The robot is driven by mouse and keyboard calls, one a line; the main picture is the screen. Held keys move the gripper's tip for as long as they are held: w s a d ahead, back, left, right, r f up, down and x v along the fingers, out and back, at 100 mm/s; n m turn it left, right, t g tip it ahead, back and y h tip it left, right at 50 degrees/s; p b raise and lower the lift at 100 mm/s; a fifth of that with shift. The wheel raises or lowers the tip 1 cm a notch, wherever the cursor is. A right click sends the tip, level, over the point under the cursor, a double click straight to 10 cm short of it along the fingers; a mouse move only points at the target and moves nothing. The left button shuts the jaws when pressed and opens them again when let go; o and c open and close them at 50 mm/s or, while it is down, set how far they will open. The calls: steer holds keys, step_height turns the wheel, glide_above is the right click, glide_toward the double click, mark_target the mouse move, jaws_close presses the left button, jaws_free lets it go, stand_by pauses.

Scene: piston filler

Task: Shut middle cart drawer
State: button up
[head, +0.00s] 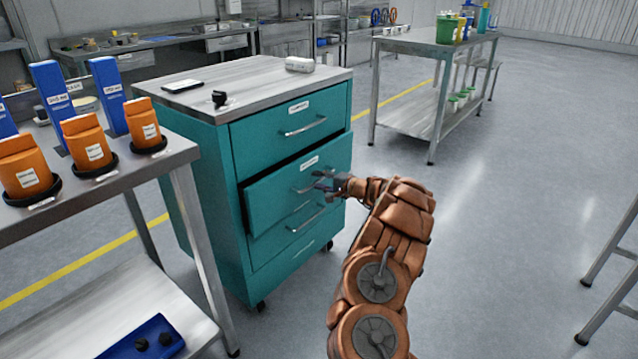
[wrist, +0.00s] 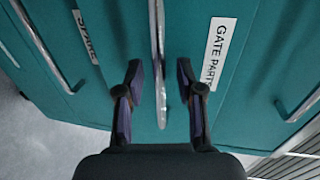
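The teal cart (head: 203,170) has stacked drawers. Its middle drawer (head: 262,203) stands partly out, with a dark gap along its top edge. Its bar handle (head: 303,189) also shows in the wrist view (wrist: 157,50). My gripper (head: 324,181) is at this handle, in front of the drawer. In the wrist view my gripper (wrist: 160,75) is open, with one finger on each side of the bar and visible gaps. My gripper hides part of the handle in the head view.
The top drawer (head: 265,132) looks shut. A table with orange containers (head: 88,145) stands close on the left. Another bench (head: 425,42) stands behind right. Floor (head: 500,200) right of the cart is clear. A label (wrist: 219,53) shows in the wrist view.

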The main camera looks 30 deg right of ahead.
steer(key=shift+w+a, duration=0.1)
steer(key=shift+w, duration=0.15)
jaws_close()
stand_by(0.6)
